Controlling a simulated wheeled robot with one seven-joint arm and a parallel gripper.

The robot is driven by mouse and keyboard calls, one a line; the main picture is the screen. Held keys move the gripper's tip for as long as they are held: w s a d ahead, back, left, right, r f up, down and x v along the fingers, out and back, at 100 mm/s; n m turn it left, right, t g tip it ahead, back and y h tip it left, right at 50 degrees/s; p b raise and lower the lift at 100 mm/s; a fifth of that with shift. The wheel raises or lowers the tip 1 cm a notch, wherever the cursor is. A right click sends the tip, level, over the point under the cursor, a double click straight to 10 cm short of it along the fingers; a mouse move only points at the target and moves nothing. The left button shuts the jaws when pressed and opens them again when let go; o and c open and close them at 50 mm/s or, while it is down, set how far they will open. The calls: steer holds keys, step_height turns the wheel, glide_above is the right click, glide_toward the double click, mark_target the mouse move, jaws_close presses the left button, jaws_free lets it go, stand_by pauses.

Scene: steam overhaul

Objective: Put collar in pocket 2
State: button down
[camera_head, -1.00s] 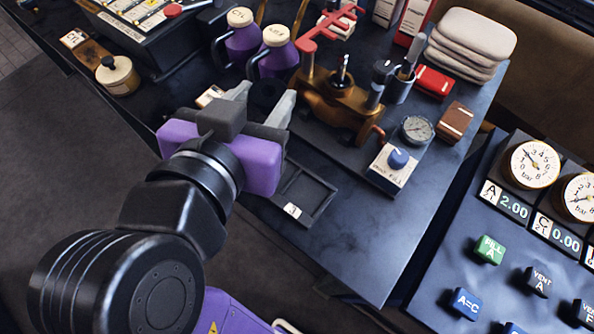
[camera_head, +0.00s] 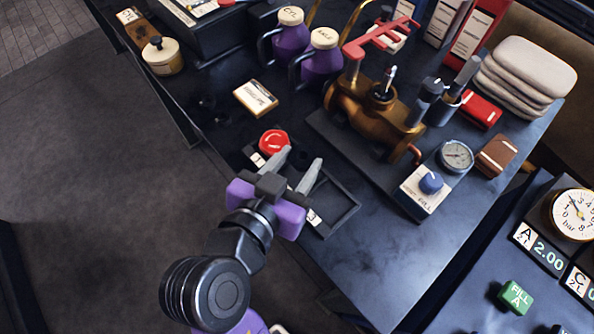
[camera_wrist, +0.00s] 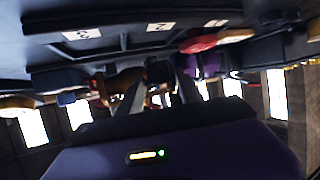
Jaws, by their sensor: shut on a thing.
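My gripper (camera_head: 300,158) is above the tray, its fingers apart and pointing toward the back of the bench. In the wrist view a small dark piece (camera_wrist: 159,72) shows between the fingertips; I take it for the collar, but its outline is unclear. The dark pocket tray (camera_head: 336,222) lies at the bench's front edge. Pocket 1, at its left end, holds a red round part (camera_head: 273,143). Pocket 3, at its right end, looks empty. My gripper hides pocket 2 in the head view; its label (camera_wrist: 160,26) shows in the wrist view.
A brass valve (camera_head: 365,108) with a red bar stands behind the tray. A labelled tan block (camera_head: 256,98) and purple jugs (camera_head: 322,62) stand behind left. The bench's front right is clear.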

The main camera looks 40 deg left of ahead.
mark_target(296, 185)
steer(key=shift+f, duration=1.95)
steer(key=shift+f+b, duration=0.2)
steer(key=shift+b, duration=0.1)
steer(key=c, duration=0.8)
jaws_free()
steer(key=shift+r, duration=0.15)
steer(key=shift+s+r, duration=0.15)
steer(key=shift+s, duration=0.05)
steer(key=v, duration=1.1)
steer(key=shift+s+r, duration=0.15)
steer(key=shift+s, duration=0.1)
steer(key=shift+d, duration=0.15)
